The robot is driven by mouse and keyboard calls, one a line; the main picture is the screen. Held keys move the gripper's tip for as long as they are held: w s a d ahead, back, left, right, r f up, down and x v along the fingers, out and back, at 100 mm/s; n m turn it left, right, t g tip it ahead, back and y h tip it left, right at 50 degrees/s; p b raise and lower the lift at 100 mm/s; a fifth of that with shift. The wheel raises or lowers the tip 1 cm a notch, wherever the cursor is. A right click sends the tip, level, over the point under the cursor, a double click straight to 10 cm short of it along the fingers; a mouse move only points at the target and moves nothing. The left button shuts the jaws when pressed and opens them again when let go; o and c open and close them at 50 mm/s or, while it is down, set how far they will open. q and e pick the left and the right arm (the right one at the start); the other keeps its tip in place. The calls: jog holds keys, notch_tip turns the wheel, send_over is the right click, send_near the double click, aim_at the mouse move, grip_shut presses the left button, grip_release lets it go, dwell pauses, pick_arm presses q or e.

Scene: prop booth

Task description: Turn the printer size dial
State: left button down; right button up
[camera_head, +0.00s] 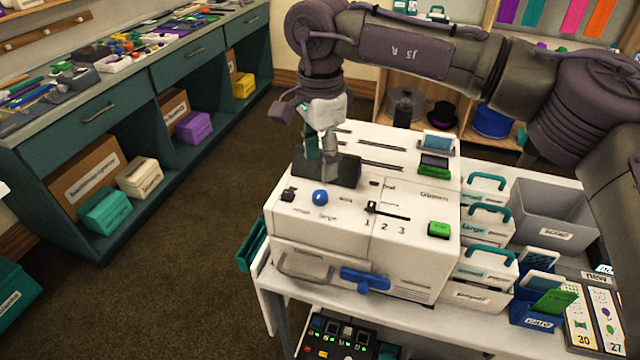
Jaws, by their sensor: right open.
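The printer (400,265) is a large white box on a white table, with controls on its top. A round blue knob (320,197) stands on the left part of the top, beside printed labels, one reading "large"; it appears to be the size dial. My right gripper (322,150) points down over the printer's left rear, behind the knob and apart from it in the picture. It is open, and I see nothing held in it. Its tips are close to a dark block (333,172) on the printer; contact cannot be told. My left gripper is not in view.
A slider (372,208) with marks 1, 2, 3 and a green button (438,229) are on the printer's top. A blue handle (364,279) juts from its front. Teal-handled boxes (484,232) and a grey bin (555,212) stand to the right.

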aim_at(320, 194)
notch_tip(320, 194, down, 7)
jog(key=shift+f+p, duration=0.2)
jog(key=shift+p, duration=0.5)
grip_shut()
